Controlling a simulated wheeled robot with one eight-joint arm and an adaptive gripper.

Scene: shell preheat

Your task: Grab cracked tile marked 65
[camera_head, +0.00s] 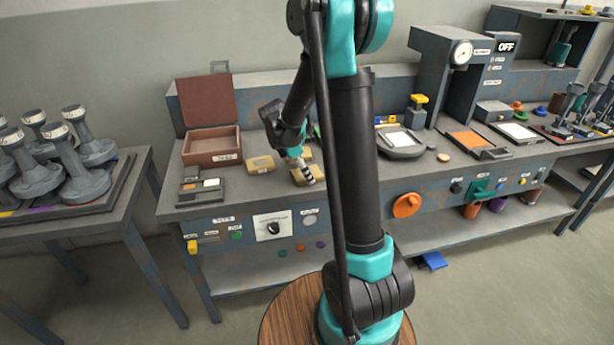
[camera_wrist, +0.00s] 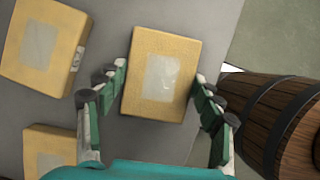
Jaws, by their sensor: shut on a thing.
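A yellow tile with a pale grey patch (camera_wrist: 160,75) sits between the fingers of my gripper (camera_wrist: 161,78) in the wrist view, with a finger against each side. No number or crack can be made out on it. In the head view my gripper (camera_head: 305,173) is low over the bench, at the tile nearest the front edge; its fingers partly cover that tile. A second yellow tile (camera_wrist: 45,45) lies to the upper left in the wrist view, with a small marking on its side too small to read. A third tile (camera_wrist: 48,148) shows partly at the lower left.
An open red-brown box (camera_head: 212,150) stands on the bench left of the tiles, with a small grey device (camera_head: 200,190) in front. The bench front edge is close to the held tile. My arm hides part of the bench.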

